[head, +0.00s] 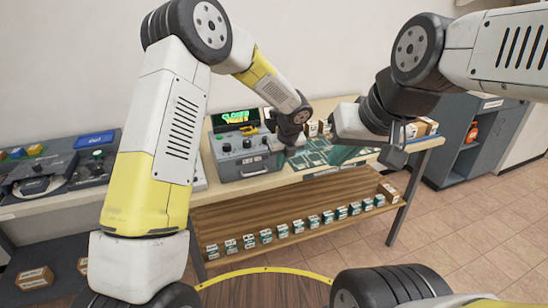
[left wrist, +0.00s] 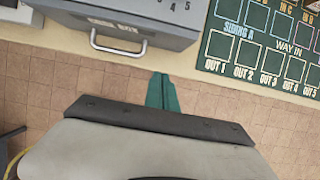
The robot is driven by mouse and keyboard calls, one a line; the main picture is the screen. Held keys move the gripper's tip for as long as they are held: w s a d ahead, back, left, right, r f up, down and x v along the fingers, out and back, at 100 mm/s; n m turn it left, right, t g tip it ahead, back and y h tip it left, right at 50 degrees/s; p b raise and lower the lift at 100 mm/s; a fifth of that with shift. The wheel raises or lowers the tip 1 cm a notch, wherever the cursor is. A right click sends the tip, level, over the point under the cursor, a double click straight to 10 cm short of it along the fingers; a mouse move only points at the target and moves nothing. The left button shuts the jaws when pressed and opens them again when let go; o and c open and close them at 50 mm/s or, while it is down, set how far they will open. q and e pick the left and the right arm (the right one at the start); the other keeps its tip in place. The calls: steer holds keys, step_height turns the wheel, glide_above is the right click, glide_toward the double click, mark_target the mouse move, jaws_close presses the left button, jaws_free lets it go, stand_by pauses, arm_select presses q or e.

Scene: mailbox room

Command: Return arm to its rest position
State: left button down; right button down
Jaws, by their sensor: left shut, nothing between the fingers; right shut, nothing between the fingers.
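My left arm rises from the left in the head view and bends down over the table. My right arm comes in from the upper right, folded at the elbow. Its hand (head: 385,145) is held above the right part of the mat and is partly hidden by its own links; no object shows in it.
A lit sign (head: 236,119) stands behind the control box. The drawer front with a handle (left wrist: 118,47) shows close by. A slanted wooden shelf (head: 240,216) below holds a row of small boxes. A grey cabinet (head: 450,150) stands right. Tiled floor (head: 480,215) is clear at right.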

arm_select(q)
steer(key=a+v, duration=0.1)
steer(key=v, duration=0.6)
steer(key=s+a+r+n, duration=1.3)
steer(key=a+r+n, duration=0.1)
steer(key=n, duration=0.1)
steer(key=s+a+r+n+t+h, duration=0.1)
steer(key=s+a+n, duration=0.2)
steer(key=s+n, duration=0.5)
steer(key=s+a+r+n+t+h, duration=0.1)
steer(key=s+a+n+h, duration=0.1)
steer(key=s+n, duration=0.6)
steer(key=shift+a+n+h, duration=0.3)
steer(key=shift+a+n, duration=0.1)
steer(key=shift+a, duration=0.05)
steer(key=shift+s, duration=0.1)
